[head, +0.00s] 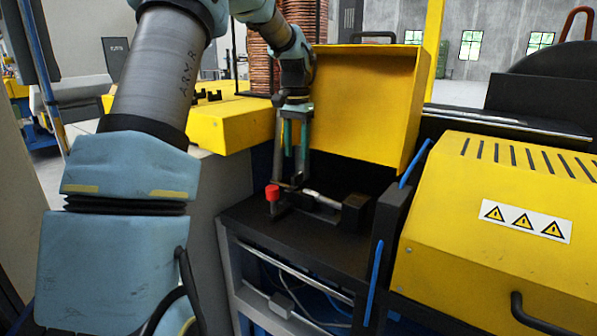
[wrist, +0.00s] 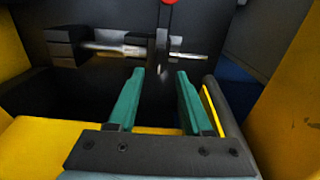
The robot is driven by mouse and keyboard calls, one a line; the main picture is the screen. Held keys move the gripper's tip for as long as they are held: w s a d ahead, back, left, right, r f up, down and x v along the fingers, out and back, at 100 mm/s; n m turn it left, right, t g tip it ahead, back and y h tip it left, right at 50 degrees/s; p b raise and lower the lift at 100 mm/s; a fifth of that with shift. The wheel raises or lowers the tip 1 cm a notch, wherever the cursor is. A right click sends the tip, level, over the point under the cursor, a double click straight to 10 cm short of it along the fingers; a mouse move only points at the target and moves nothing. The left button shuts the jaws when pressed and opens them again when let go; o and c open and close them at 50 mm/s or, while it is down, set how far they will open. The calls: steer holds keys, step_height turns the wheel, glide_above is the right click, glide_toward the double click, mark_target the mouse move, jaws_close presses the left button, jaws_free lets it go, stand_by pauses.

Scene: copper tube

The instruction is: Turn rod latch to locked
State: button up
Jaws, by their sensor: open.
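The rod latch has a metallic rod (head: 322,200) running from a black block (head: 355,213) to a dark upright lever with a red knob (head: 272,192). In the wrist view the rod (wrist: 120,48) lies across the top, with the black block (wrist: 64,46) at left and the red knob (wrist: 169,2) cut off by the top edge. My gripper (head: 292,172) points down over the knob end of the latch. In the wrist view my gripper (wrist: 160,72) is open, its two teal fingers apart and empty below the lever. I cannot tell whether the fingers touch the latch.
A yellow raised cover (head: 365,105) stands behind the latch. A yellow machine housing (head: 500,235) with warning labels and a black post with blue edges (head: 388,235) stand at right. A yellow surface (head: 232,122) lies at left. The black shelf front (head: 290,245) is clear.

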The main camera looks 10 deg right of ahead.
mark_target(297, 174)
steer(key=shift+d+f+p, duration=0.1)
steer(key=shift+f+p, duration=0.85)
steer(key=shift+f, duration=2.75)
steer(key=shift+c, duration=0.3)
jaws_close()
